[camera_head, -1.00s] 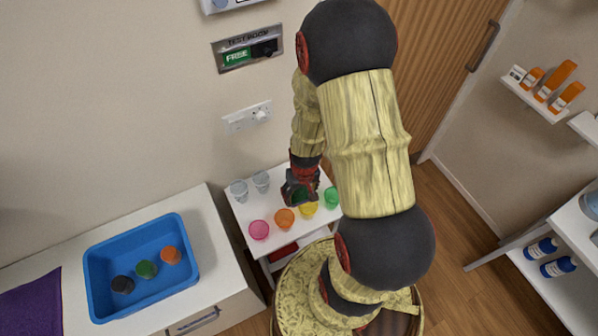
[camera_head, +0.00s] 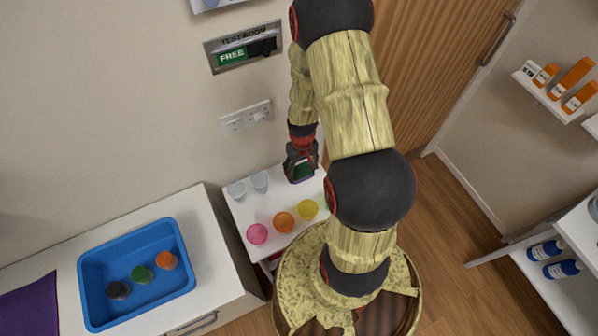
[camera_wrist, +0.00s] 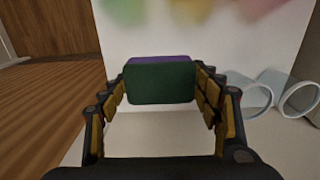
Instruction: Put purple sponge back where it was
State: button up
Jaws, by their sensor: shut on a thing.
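The purple sponge (camera_wrist: 160,82) is between the two fingers of my gripper (camera_wrist: 161,92) in the wrist view. Its dark green face points at the camera, and a purple strip shows along the top edge. My gripper is shut on it. In the head view my gripper (camera_head: 301,170) is over the back part of the small white table (camera_head: 243,213), right of two clear glasses. Only a small dark green patch of the sponge (camera_head: 302,172) shows there. I cannot tell how high it is above the table.
Two clear glasses (camera_head: 237,191) stand back left; wrist view shows glasses (camera_wrist: 299,98) close on the right. A blue tray (camera_head: 92,290) with black, green and orange items is on the left counter.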

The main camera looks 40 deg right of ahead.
aim_at(299, 168)
jog(key=w+f, duration=0.1)
jog(key=w+d+f, duration=0.1)
jog(key=f, duration=0.1)
jog(key=w+f, duration=0.1)
jog(key=shift+w+d+f, duration=0.15)
jog(key=shift+d+f, duration=0.15)
jog(key=shift+f, duration=0.1)
jog(key=shift+f+b, duration=0.3)
jog(key=shift+f, duration=1.2)
jog(key=shift+f, duration=0.15)
jog(key=o, duration=1)
